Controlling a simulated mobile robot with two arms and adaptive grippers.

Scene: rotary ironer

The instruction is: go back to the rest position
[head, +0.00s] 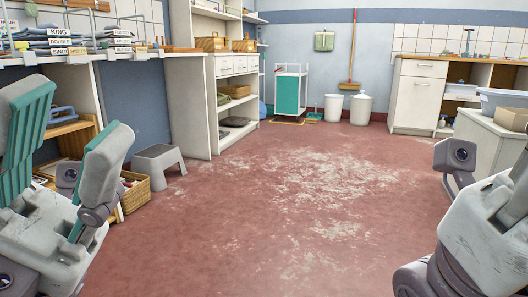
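My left gripper (76,118) is at the left edge of the head view. Its two grey fingers with teal pads stand wide apart, with nothing between them. It is raised in front of the counter on the left. My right gripper (488,222) is at the lower right edge. Only its grey body and a dark joint show, and its fingertips are cut off by the frame, so its opening cannot be seen.
The red, worn floor (300,195) is clear in the middle. A grey step stool (158,160) and a wooden crate (136,192) stand near my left gripper. A teal cart (288,95), white bins (334,107) and a broom (351,80) are at the back.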

